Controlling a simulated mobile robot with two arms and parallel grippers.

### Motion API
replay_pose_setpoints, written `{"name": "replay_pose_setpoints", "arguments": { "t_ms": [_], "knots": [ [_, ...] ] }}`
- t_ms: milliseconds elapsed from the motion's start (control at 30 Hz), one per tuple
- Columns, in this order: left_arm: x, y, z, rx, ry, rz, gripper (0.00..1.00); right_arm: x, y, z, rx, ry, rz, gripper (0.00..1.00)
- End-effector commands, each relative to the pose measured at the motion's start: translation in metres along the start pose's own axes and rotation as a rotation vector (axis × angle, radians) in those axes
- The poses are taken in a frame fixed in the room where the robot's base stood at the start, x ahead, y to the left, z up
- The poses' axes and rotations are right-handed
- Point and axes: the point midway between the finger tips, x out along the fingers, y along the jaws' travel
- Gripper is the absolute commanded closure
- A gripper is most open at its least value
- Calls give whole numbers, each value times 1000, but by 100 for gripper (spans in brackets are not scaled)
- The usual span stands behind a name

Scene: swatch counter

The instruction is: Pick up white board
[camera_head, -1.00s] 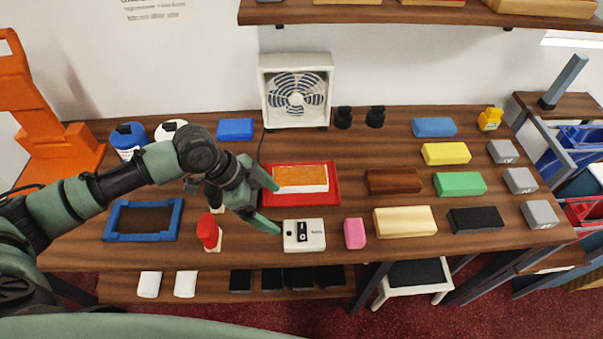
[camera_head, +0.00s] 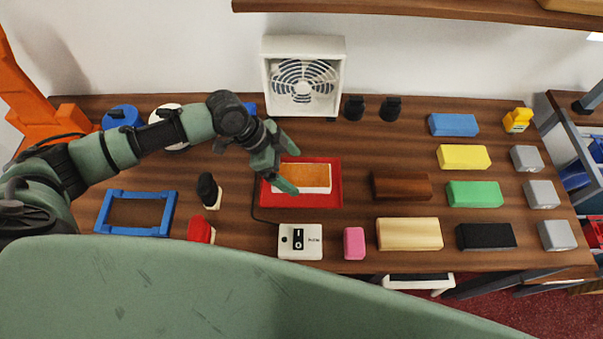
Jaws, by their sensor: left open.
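A board with white sides and an orange top (camera_head: 306,177) lies in a red tray (camera_head: 334,195) at the middle of the counter. My left gripper (camera_head: 293,172) is open, its two fingers pointing right above the left part of the tray. The fingers overlap the board's left end in the picture; I cannot tell whether they touch it. My right gripper is out of view.
A white switch box (camera_head: 300,242) and a pink block (camera_head: 354,243) stand in front of the tray. A brown block (camera_head: 401,186) lies to its right, a fan (camera_head: 303,76) behind. A blue frame (camera_head: 170,213) lies left. My green body part hides the lower shelf.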

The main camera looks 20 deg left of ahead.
Motion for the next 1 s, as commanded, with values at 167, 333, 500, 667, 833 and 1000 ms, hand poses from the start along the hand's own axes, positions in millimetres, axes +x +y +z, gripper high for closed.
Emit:
{"name": "replay_pose_setpoints", "arguments": {
  "t_ms": [167,333,500,667,833,1000],
  "knots": [
    [25,0,0,-2,1,3,7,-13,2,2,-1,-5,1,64],
    [35,0,1,0,-1,0,7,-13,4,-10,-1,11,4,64],
    [35,0,1,0,-1,0,7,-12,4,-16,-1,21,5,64],
    [35,0,1,0,-1,0,52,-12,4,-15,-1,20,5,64],
    [34,-1,1,1,0,-1,81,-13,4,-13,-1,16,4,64],
    [34,-1,0,1,0,-1,81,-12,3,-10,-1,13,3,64]
  ]
}}
